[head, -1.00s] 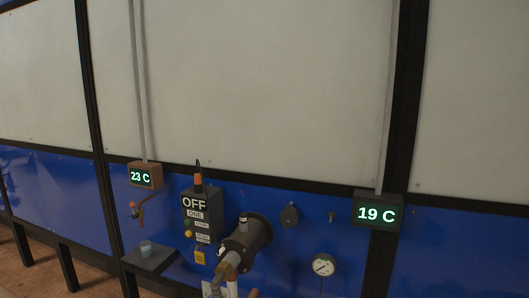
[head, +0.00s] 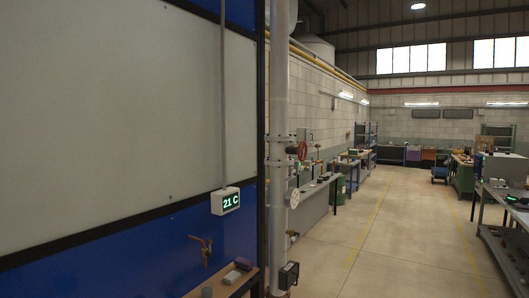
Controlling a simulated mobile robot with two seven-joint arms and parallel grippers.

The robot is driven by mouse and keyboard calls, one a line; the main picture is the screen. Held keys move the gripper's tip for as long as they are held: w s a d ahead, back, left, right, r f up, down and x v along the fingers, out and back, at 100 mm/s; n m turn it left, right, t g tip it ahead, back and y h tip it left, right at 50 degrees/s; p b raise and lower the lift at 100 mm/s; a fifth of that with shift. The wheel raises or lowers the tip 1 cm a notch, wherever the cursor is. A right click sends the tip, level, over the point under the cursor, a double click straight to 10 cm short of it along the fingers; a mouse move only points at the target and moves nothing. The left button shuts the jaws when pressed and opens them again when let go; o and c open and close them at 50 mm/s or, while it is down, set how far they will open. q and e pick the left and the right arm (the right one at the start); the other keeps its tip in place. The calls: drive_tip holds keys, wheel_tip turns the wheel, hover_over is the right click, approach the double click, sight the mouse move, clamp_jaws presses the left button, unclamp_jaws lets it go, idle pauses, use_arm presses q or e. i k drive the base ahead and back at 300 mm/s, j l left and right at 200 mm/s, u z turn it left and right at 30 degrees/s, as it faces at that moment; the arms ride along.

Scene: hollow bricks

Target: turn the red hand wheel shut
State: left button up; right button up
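A small red round thing (head: 302,151), which looks like a hand wheel, shows on the pipework along the left wall, just right of the tall grey pipe. It is some way off and too small to tell how far it is turned. Neither of my grippers is in view.
A blue and pale panel wall (head: 120,120) fills the left, with a "21 C" display (head: 225,201) and a brass tap (head: 202,248). The tall grey pipe (head: 279,100) stands at its end. Open floor (head: 385,235) lies right of it, with benches (head: 495,235) far right.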

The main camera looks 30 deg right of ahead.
sight(299, 150)
drive_tip(key=z, duration=1.3)
